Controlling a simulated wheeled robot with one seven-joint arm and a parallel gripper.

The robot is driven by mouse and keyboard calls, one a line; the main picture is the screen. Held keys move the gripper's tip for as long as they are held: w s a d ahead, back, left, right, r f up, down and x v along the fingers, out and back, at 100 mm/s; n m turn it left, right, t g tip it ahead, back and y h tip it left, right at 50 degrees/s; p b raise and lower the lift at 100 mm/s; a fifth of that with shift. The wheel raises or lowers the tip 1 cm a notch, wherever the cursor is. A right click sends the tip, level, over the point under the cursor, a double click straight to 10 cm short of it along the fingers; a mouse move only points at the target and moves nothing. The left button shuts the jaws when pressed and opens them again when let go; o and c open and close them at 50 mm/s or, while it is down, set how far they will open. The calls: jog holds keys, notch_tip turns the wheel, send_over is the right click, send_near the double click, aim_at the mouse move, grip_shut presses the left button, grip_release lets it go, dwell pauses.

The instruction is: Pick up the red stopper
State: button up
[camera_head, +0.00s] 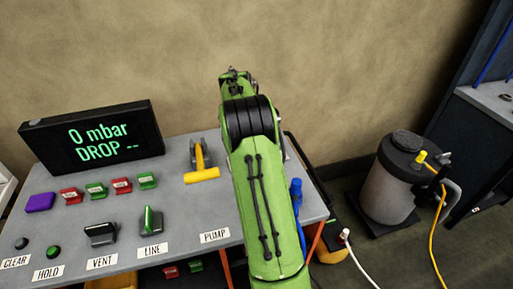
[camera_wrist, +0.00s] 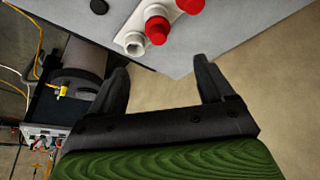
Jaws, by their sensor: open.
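In the wrist view, a red stopper (camera_wrist: 157,30) sits in a white fitting on a grey panel at the top. A second red one (camera_wrist: 190,4) is beside it, cut off by the top edge. I cannot tell which the task means. My gripper (camera_wrist: 163,82) is open and empty, its two dark fingers apart below the panel in the picture. The nearer red stopper lies beyond the gap between the fingertips, apart from them. In the head view my arm hides most of the gripper, and no red stopper is clear there.
A white fitting (camera_wrist: 134,42) without red stands beside the stoppers, with a dark round knob (camera_wrist: 99,6) further left. The head view shows a grey console (camera_head: 120,206) with a display (camera_head: 92,139), a yellow-handled lever (camera_head: 202,174) and a tank (camera_head: 387,190) with hoses at right.

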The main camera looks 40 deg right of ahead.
jog(key=x, duration=1.4)
jog(key=shift+s+f+p, duration=0.1)
jog(key=shift+p, duration=0.25)
jog(key=shift+a, duration=0.1)
jog(key=shift+c, duration=0.7)
jog(key=c, duration=1)
